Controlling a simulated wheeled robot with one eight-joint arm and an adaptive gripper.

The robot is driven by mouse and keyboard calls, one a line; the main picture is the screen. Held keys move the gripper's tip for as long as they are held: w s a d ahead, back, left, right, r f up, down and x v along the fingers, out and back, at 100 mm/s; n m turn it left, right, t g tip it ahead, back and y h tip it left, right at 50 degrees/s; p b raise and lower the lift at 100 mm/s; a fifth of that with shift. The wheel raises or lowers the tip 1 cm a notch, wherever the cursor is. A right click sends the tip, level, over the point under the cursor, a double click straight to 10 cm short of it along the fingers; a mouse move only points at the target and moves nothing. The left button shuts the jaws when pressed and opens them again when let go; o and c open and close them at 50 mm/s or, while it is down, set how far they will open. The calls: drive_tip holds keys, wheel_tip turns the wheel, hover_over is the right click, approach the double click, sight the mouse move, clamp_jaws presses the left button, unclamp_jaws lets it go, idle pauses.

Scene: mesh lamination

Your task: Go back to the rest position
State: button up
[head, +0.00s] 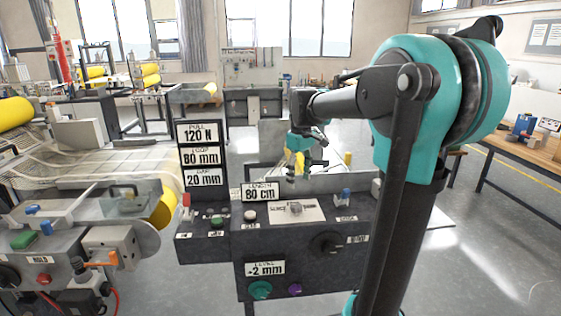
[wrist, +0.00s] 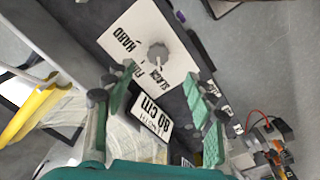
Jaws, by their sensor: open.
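My gripper (head: 308,168) hangs above the dark control console (head: 290,238) in the head view, near the console's back edge. In the wrist view my gripper (wrist: 158,108) has its two green-padded fingers spread apart with nothing between them. Beyond them the console top shows a grey knob (wrist: 158,54) on a white plate (wrist: 135,40) marked HARD and SLACK, and the label reading 80 cm (wrist: 152,117). The fingers look apart from the knob. My teal and black arm covers much of the head view's right side.
A panel reading 120 N, 80 mm and 20 mm (head: 201,155) stands left of the console. A machine with a pale mesh web (head: 120,160) and yellow rolls (head: 163,208) is at the left. A wooden workbench (head: 535,160) stands at the right. Grey floor (head: 480,255) is open between.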

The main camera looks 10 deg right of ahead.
drive_tip(key=s+d+f+m+t, duration=0.1)
drive_tip(key=s+f+m, duration=0.3)
drive_tip(key=s+f, duration=0.6)
drive_tip(key=s+d+f+m+t, duration=0.2)
drive_tip(key=s+f+m+t, duration=0.1)
drive_tip(key=s+f, duration=0.7)
drive_tip(key=shift+s+d+f+m, duration=0.25)
drive_tip(key=shift+s+f+m, duration=0.05)
drive_tip(key=shift+f+m, duration=0.2)
drive_tip(key=shift+d, duration=0.1)
